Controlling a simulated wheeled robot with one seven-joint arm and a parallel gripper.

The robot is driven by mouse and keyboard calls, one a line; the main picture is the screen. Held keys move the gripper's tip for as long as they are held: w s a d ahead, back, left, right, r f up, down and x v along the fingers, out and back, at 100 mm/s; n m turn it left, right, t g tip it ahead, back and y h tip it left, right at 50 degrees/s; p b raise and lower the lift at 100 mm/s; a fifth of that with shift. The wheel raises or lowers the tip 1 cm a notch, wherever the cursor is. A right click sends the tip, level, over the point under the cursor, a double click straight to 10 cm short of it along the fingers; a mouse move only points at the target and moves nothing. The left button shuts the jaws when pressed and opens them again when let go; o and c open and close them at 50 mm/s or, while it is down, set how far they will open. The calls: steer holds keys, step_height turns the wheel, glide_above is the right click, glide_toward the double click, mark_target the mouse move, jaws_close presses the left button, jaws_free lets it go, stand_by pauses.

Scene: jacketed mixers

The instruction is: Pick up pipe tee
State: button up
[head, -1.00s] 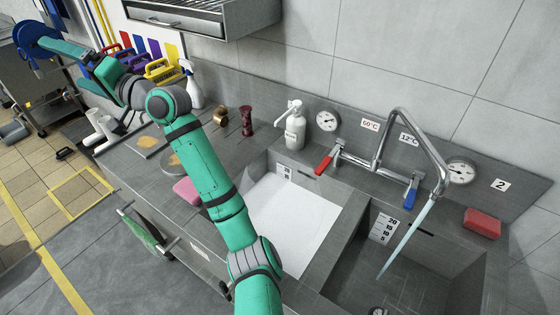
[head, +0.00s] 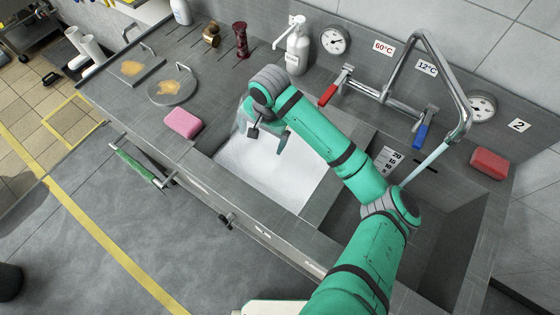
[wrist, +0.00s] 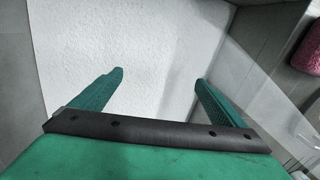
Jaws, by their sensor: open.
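I cannot make out a pipe tee for certain in either view. A small brass fitting (head: 211,35) stands on the counter at the back, but I cannot tell whether it is a tee. My gripper (wrist: 159,76) is open, with its two green fingers apart and nothing visible between them. It points down at the white, foam-like surface (head: 285,175) filling the left basin. Whether the fingertips touch that surface is unclear. Anything beneath the white surface is hidden.
A pink sponge (head: 183,123) lies left of the basin, near two metal lids (head: 172,87) with brown stains. A soap dispenser (head: 297,45) and dark red fitting (head: 241,40) stand behind. The tap (head: 440,60) runs into the right basin; a red sponge (head: 489,163) lies beyond.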

steer(key=m+g+h, duration=0.1)
glide_above(282, 170)
step_height(282, 170, down, 4)
steer(key=f, duration=0.4)
steer(key=shift+s+a+f, duration=0.15)
steer(key=shift+s+a, duration=0.05)
steer(key=shift+a, duration=0.2)
steer(key=shift+d+f, duration=0.4)
steer(key=shift+f, duration=2.7)
steer(key=shift+w, duration=0.1)
steer(key=c, duration=1.6)
